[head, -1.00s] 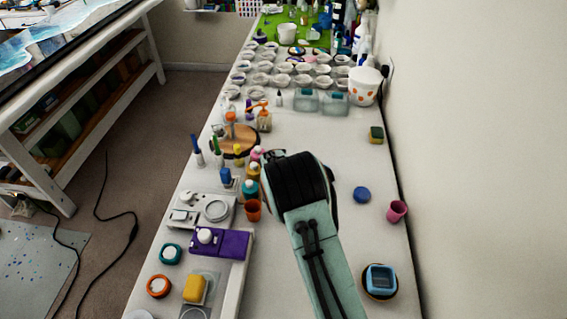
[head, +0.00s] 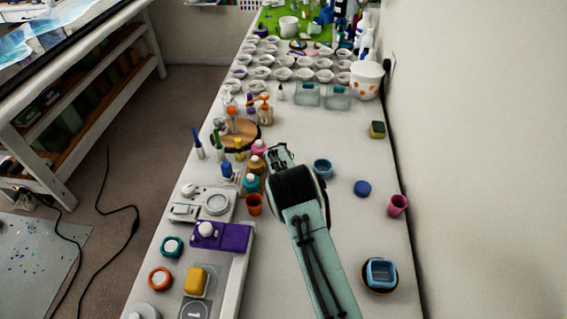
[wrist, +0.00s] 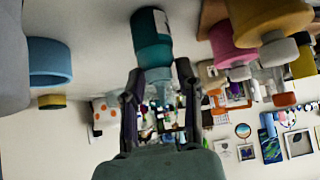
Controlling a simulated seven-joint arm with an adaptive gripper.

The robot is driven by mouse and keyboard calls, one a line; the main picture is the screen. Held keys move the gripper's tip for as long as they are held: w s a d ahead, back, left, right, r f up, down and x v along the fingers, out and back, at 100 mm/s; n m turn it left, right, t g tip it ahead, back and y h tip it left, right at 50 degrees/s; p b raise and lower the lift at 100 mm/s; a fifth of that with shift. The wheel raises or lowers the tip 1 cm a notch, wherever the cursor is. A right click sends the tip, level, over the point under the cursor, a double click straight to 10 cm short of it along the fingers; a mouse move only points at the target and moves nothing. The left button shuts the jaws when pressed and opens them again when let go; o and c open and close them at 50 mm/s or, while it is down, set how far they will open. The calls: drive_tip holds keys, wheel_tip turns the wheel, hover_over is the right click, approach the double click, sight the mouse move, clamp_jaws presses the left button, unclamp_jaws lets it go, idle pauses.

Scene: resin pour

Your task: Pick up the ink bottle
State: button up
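A dark teal bottle (wrist: 152,40), which I take to be the ink bottle, appears in the wrist view, where the scene is upside down. A white label shows at its edge and its narrower end points down in the picture. My gripper (wrist: 158,78) is open, with a finger on each side of the bottle's narrow end; I cannot tell whether they touch it. In the head view my gripper (head: 279,155) is low over the table, right of the small bottles. I cannot make out the dark teal bottle there.
Pink (head: 258,147), amber (head: 256,167) and teal-capped (head: 251,183) bottles stand close left of my gripper. A blue cup (head: 322,169) is close right. An orange cup (head: 254,204) stands near my arm. Table space beyond the blue cup is mostly clear.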

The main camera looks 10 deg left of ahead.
clamp_jaws()
